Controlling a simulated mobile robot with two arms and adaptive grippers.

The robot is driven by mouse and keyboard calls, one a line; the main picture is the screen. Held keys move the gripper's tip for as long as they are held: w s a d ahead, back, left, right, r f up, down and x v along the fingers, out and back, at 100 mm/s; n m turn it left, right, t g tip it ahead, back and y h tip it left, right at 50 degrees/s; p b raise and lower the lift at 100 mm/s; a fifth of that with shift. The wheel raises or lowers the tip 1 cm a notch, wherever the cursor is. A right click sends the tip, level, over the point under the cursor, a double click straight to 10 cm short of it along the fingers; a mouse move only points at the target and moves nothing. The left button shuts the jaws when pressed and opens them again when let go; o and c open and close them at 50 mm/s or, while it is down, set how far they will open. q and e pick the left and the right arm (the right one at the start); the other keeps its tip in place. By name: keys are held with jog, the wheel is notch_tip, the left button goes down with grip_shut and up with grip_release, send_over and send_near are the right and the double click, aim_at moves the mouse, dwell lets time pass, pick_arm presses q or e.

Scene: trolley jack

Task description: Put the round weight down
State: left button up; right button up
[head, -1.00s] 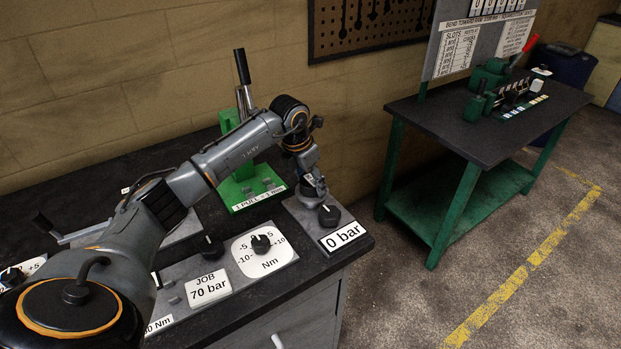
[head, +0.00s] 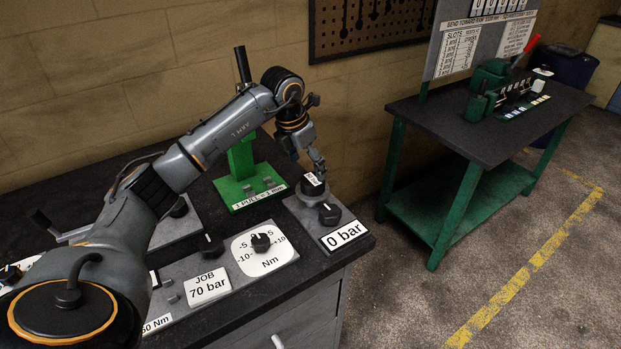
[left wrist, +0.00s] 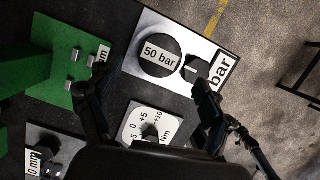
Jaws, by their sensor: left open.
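The round weight (left wrist: 158,55) is a dark disc with a white "50 bar" label. It lies flat on the light plate (left wrist: 203,47) beside a dark knob (left wrist: 196,68). In the head view the weight (head: 312,188) is partly hidden behind my left gripper (head: 318,168), and its label shows just below the fingers. My left gripper is open and empty above the weight. In the left wrist view its two fingers stand wide apart, with the weight beyond them. My right gripper is not in view.
A "0 bar" sign (head: 344,235) marks the plate's front. A green lever stand (head: 242,168) is behind and left. An Nm dial (head: 262,244) and a "JOB 70 bar" card (head: 208,286) are nearer. A green-legged table (head: 480,128) stands right, across open floor.

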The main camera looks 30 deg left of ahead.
pick_arm(q)
jog(key=v, duration=0.6)
jog(key=shift+r+b, duration=0.15)
jog(key=shift+b, duration=0.2)
